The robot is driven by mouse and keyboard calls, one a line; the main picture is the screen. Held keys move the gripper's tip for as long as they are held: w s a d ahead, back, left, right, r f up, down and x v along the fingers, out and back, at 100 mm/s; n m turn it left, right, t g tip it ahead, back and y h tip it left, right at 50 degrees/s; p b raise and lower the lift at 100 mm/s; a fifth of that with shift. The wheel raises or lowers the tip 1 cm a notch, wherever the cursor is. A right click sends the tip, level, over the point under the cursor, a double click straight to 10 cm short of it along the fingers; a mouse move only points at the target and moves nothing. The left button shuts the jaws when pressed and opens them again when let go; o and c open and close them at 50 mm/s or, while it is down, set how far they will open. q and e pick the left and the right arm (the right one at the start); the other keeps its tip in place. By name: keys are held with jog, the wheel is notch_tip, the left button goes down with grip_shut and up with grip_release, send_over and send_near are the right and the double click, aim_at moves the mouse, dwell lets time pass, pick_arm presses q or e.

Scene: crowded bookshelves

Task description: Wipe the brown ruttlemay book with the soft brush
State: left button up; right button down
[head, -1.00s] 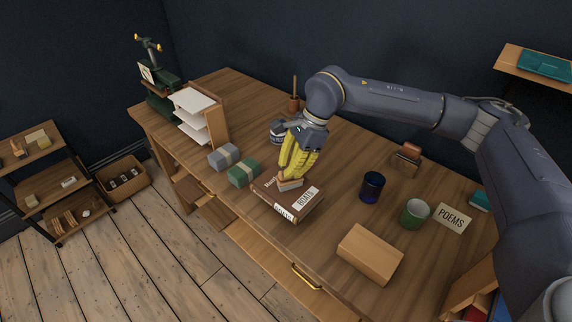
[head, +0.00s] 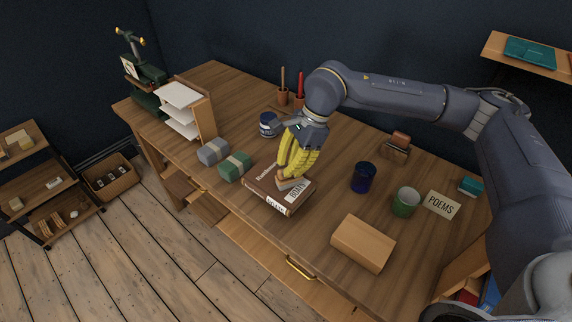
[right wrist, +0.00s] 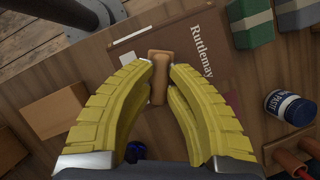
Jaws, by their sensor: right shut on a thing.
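The brown Ruttlemay book (head: 258,184) lies flat near the front edge of the desk, cover up, with a pale label on its cover. It also shows in the right wrist view (right wrist: 175,38), with its title readable. My right gripper (head: 291,177) is over the label end of the book, its yellow fingers pointing down and shut on the soft brush (head: 288,184). The brush's wooden block shows between the fingertips in the right wrist view (right wrist: 159,66). It appears to rest on the cover; its bristles are hidden. My left gripper is not in view.
Green (head: 235,166) and grey (head: 213,151) wrapped bundles lie left of the book. A tan box (head: 363,243), blue cup (head: 363,177), green cup (head: 405,202) and POEMS card (head: 442,205) are to the right. A paste jar (head: 268,124) stands behind. Bare desk lies between.

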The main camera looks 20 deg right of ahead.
jog(key=shift+s+d+f, duration=0.1)
jog(key=shift+d+f, duration=0.15)
jog(key=shift+s+d+r, duration=0.1)
jog(key=shift+d+r, duration=0.05)
jog(key=shift+r, duration=1.45)
jog(key=shift+s+d+r, duration=0.1)
jog(key=shift+r, duration=1.45)
jog(key=shift+a+r, duration=0.1)
jog(key=shift+r, duration=0.05)
jog(key=shift+r, duration=1.45)
